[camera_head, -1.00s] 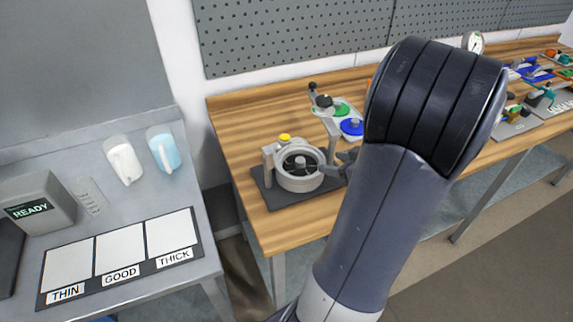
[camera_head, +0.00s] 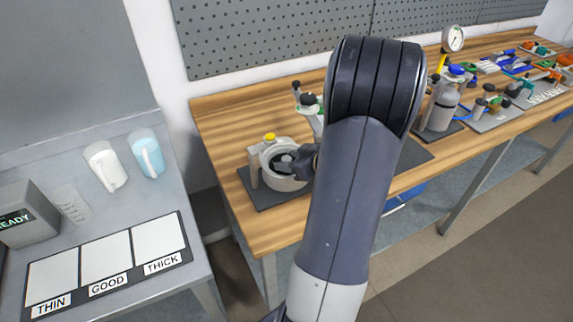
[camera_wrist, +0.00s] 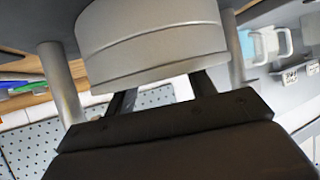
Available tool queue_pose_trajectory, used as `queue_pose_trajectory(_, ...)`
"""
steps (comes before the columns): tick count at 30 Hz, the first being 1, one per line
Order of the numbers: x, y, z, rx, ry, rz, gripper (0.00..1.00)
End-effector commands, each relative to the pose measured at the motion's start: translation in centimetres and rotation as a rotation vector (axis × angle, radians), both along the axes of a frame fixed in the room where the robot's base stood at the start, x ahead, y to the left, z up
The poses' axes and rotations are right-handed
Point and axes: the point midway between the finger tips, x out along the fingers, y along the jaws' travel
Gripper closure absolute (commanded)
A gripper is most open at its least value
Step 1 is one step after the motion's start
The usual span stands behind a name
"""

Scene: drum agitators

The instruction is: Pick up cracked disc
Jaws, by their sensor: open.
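A round pale grey drum (camera_head: 287,184) with a dark inside sits on a dark base plate (camera_head: 258,196) at the near left of the wooden bench. My gripper (camera_head: 285,161) is open at the drum's mouth, coming in from the right. In the wrist view a large light grey cylinder wall (camera_wrist: 150,45) fills the top middle, and the jaws (camera_wrist: 162,92) run behind it, so their tips are hidden. I cannot make out a cracked disc in either view. Whether anything lies between the jaws cannot be told.
A post with a yellow cap (camera_head: 269,137) stands beside the drum. A black-knobbed fixture (camera_head: 309,104) stands behind it, partly hidden by my arm. A gauge stand (camera_head: 440,110) and tools are farther right. A grey table (camera_head: 205,265) with THIN, GOOD, THICK pads is at left.

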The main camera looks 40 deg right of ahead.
Motion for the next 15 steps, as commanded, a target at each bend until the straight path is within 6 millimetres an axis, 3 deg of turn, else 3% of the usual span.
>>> queue_pose_trajectory(7,0.1,0.01,-0.08,-0.001,0.001,-0.001,0.48)
queue_pose_trajectory(15,0.08,0.01,-0.07,0.001,0.001,0.0,0.71)
